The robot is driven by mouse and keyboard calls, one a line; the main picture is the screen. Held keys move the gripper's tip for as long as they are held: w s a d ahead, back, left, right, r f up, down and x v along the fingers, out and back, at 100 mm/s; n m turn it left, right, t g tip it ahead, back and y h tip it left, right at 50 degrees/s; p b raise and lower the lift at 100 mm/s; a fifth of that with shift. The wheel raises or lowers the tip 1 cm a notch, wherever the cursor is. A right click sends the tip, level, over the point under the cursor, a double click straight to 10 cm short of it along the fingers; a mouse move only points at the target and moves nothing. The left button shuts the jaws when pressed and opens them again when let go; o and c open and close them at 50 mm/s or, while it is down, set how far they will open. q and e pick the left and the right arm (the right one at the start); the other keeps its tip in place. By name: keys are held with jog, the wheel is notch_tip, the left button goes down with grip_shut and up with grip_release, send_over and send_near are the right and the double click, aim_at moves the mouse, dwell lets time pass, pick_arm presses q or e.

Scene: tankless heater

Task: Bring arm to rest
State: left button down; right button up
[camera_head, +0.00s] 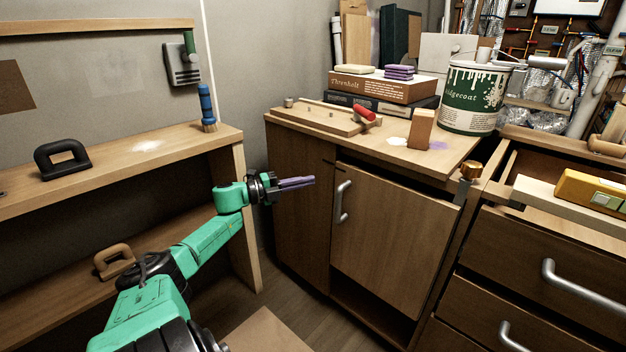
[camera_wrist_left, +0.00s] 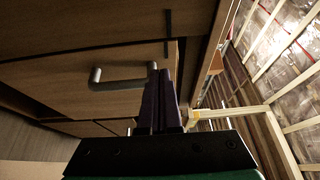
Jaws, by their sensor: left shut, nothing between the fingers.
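My left gripper (camera_head: 312,181) reaches in from the left on my green arm and points right, in front of the wooden cabinet (camera_head: 290,190). Its purple fingers are together, with nothing between them. In the left wrist view the fingers (camera_wrist_left: 158,85) also show closed, beside a metal door handle (camera_wrist_left: 97,80), and I cannot tell the gap between them. In the head view the cabinet door handle (camera_head: 341,202) is to the right of the fingertips and apart from them. My right gripper is not in view.
A shelf (camera_head: 110,165) with a black handle block (camera_head: 62,159) and a blue-handled tool (camera_head: 207,107) stands left. The cabinet top holds a paint can (camera_head: 472,100), books (camera_head: 385,88) and a wooden board (camera_head: 320,117). Drawers (camera_head: 540,255) are at right. Open floor (camera_head: 300,300) lies below the gripper.

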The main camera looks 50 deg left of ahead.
pick_arm(q)
jog(key=s+a, duration=0.4)
jog(key=shift+s+a+f, duration=0.15)
jog(key=shift+a+f, duration=0.15)
jog(key=shift+f, duration=0.05)
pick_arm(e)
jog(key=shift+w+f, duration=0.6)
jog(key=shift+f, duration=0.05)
